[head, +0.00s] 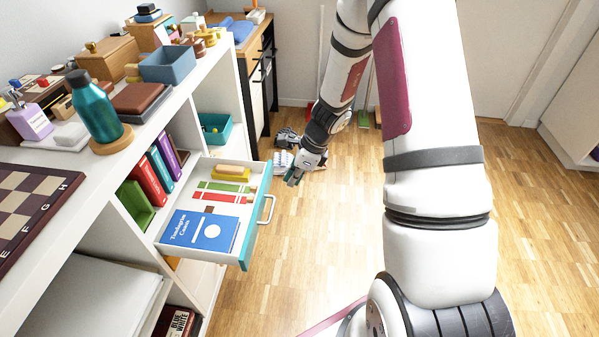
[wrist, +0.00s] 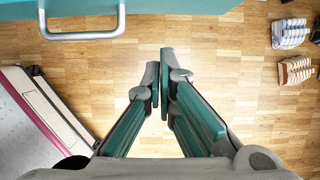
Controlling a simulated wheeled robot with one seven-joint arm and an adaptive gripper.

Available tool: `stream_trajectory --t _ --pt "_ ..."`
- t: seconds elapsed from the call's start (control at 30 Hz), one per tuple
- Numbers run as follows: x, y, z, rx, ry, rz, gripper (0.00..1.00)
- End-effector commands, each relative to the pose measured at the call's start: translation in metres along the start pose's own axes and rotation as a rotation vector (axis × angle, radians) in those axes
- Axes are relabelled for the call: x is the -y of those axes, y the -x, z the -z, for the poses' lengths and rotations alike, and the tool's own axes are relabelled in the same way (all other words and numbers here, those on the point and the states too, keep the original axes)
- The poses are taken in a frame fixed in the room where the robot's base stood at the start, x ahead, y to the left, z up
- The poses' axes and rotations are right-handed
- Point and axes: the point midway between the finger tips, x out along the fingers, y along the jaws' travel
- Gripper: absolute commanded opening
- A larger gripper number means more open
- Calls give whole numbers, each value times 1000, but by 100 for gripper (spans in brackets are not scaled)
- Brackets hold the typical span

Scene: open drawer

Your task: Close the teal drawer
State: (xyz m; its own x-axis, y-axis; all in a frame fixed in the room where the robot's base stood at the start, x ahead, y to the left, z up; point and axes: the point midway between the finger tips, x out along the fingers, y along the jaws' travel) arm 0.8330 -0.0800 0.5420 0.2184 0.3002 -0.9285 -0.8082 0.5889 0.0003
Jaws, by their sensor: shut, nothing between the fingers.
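The teal drawer (head: 247,251) is pulled out of the white shelf unit in the head view. Its front is teal with a grey bar handle (head: 267,210). Inside lie a blue box, red and green items and a yellow item. In the wrist view, the drawer's teal front (wrist: 75,10) and its handle (wrist: 82,34) show at the top left. My gripper (head: 291,181) is just beyond the drawer's far front corner, apart from the handle. In the wrist view my gripper (wrist: 160,80) is shut with nothing in it, over the floor.
The white shelf unit (head: 215,75) holds books, boxes, a teal bottle (head: 95,108) and a chessboard (head: 30,205) on top. Shoes (wrist: 290,34) lie on the floor by the far cabinet. The wooden floor (head: 320,240) in front of the drawer is clear.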

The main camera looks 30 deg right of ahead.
Motion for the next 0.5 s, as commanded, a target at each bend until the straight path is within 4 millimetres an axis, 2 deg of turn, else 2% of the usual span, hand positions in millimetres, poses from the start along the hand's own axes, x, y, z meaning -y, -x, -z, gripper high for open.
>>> stream_trajectory --t 0.1,0.2,0.5 --pt "0 -7 -19 1 6 0 0" --pt "0 -10 -29 0 5 0 0" --pt "0 -13 -38 0 2 0 0"
